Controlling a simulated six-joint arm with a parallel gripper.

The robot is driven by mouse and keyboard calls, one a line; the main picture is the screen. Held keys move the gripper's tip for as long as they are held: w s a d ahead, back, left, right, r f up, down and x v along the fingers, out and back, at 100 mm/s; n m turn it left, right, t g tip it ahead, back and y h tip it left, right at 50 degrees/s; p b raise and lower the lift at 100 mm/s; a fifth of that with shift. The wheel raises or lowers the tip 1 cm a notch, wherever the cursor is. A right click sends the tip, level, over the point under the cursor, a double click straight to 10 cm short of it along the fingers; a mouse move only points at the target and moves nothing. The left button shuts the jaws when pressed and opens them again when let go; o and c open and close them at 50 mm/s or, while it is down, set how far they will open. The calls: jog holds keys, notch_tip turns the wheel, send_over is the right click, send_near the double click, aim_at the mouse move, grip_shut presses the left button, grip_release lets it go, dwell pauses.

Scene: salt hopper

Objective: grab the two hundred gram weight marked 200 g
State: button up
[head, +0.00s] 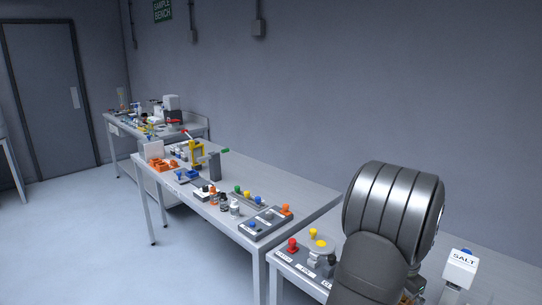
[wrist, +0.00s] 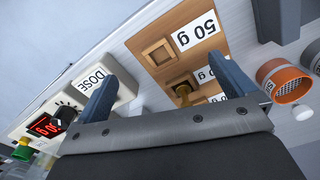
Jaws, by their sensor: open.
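A wooden weight block (wrist: 140,42) lies below my gripper in the wrist view. Its nearest label reads 50 g, beside an empty square recess (wrist: 158,53). A brass weight (wrist: 182,90) with a knob stands in the row behind, its label partly covered and showing only "0 g", so I cannot tell whether it is the 200 g weight. Another label beyond is mostly hidden. My gripper (wrist: 165,74) is open, with blue fingers apart on either side of the block and nothing between them. In the head view my arm hides the gripper and most of the block.
A white DOSE box (wrist: 100,78) with a dark knob and a red display (wrist: 46,126) is at the left. An orange-rimmed container (wrist: 284,76) and a white cap (wrist: 302,112) are at the right. The white SALT hopper (head: 461,268) stands right of my arm.

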dwell(0.3)
jog(key=c, duration=1)
jog(key=w+d+r+m, duration=0.1)
jog(key=w+d+r, duration=0.1)
jog(key=w+d+r+m, duration=0.1)
jog(key=w+d+r, duration=0.1)
jog(key=w+r, duration=0.1)
jog(key=shift+d+r+m, duration=0.35)
jog(key=shift+d+m, duration=0.05)
jog(key=w+d+r+m, duration=0.4)
jog(key=w+d+r, duration=0.1)
jog(key=r, duration=0.4)
jog(key=f, duration=1.1)
jog(key=shift+s+a, duration=0.2)
jog(key=shift+a, duration=0.05)
jog(key=shift+w+d+f, duration=0.1)
jog(key=shift+d+f, duration=0.1)
jog(key=shift+f, duration=1.35)
jog(key=shift+w+d+f, duration=0.1)
jog(key=shift+d+f, duration=0.1)
jog(key=shift+f, duration=1.3)
